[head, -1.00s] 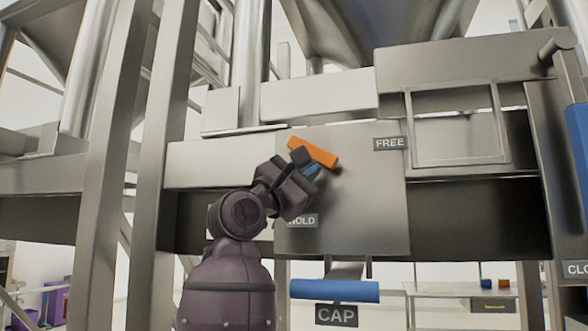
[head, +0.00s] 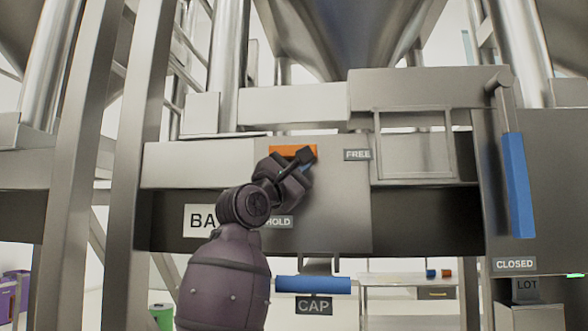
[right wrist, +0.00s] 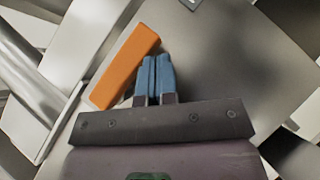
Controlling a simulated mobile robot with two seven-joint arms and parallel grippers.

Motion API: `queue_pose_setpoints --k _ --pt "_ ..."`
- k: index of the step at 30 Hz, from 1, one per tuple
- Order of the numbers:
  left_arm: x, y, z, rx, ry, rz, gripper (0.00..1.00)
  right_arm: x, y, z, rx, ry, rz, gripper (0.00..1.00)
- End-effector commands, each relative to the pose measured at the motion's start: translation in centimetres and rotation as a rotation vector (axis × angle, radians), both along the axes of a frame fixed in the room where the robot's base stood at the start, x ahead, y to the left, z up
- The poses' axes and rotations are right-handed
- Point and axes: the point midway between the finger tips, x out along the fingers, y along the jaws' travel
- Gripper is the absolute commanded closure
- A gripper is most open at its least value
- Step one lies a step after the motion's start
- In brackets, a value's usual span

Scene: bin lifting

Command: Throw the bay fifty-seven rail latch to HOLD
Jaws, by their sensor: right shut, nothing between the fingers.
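The orange latch bar (head: 285,150) lies nearly level near the top of a grey plate (head: 340,205). The FREE label (head: 357,155) is to its right, and the HOLD label (head: 279,222) is below it, partly hidden by my arm. My right gripper (head: 308,166) is at the bar's right end and covers part of it. In the right wrist view its blue fingers (right wrist: 155,78) are shut and empty, close beside the orange bar (right wrist: 125,68); I cannot tell if they touch. My left gripper is not in view.
A blue handle (head: 313,285) sits above the CAP label (head: 314,306), low in front. A long blue lever (head: 517,185) hangs at the right above the CLOSED label (head: 515,265). Steel posts (head: 105,150) stand at the left. A table (head: 405,282) is behind.

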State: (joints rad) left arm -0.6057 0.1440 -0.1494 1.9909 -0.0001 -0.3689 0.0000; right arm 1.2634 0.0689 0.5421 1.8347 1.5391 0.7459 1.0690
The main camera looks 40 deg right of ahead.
Motion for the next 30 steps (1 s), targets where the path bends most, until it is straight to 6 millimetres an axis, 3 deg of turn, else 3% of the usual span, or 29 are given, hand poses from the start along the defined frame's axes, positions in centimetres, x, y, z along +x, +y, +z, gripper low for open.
queue_pose_setpoints --k 23,30 --pt "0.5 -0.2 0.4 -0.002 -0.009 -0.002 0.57 -0.2 -0.4 0.5 0.000 -0.001 0.000 1.00" --pt "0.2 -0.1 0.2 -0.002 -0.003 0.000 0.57 -0.3 -0.3 2.7 -0.006 -0.007 0.001 1.00"
